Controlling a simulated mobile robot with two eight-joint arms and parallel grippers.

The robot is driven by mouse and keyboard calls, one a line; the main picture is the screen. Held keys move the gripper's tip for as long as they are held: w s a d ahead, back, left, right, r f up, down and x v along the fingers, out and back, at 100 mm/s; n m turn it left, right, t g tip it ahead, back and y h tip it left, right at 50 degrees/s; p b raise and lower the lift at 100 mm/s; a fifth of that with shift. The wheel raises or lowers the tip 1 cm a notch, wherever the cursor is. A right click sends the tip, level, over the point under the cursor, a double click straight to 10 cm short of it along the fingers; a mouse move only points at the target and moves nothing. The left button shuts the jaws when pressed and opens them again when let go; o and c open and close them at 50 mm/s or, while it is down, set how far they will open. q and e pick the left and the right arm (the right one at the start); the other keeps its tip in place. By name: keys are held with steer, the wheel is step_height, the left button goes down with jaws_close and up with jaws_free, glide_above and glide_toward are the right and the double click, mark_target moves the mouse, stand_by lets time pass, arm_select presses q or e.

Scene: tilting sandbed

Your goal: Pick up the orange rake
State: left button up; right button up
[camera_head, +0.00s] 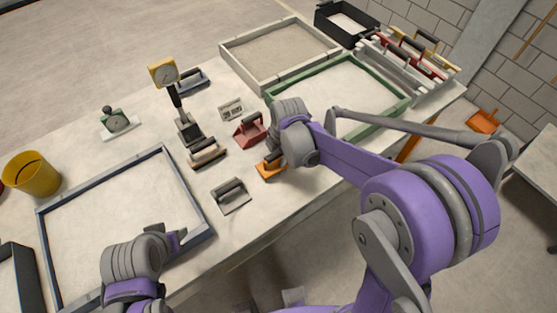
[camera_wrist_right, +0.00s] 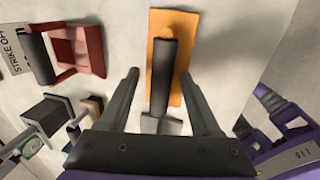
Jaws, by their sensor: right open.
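The orange rake (camera_head: 270,168) lies near the table's front edge in the head view, partly covered by my right arm. In the right wrist view it is a flat orange plate (camera_wrist_right: 187,22) with a dark handle lying along it. My right gripper (camera_wrist_right: 160,75) is open, with one finger on each side of the dark handle and a gap on both sides. In the head view its fingers are mostly hidden. My left gripper (camera_head: 177,239) is over the near side of the blue-grey frame, and its jaw opening does not show clearly.
A red scoop (camera_head: 250,128) and a grey float (camera_head: 231,195) lie near the rake. A wooden-edged tool (camera_head: 207,155) and a dial gauge stand (camera_head: 189,130) are further left. A green-framed tray (camera_head: 399,106) lies to the right. A blue-grey frame (camera_head: 187,185) is at left.

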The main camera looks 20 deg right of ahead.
steer(key=shift+f, duration=0.1)
steer(key=shift+c, duration=0.2)
jaws_close()
step_height(320, 180, up, 10)
steer(key=shift+r+p, duration=0.1)
steer(key=shift+p, duration=0.2)
steer(key=c, duration=0.6)
jaws_free()
jaws_close()
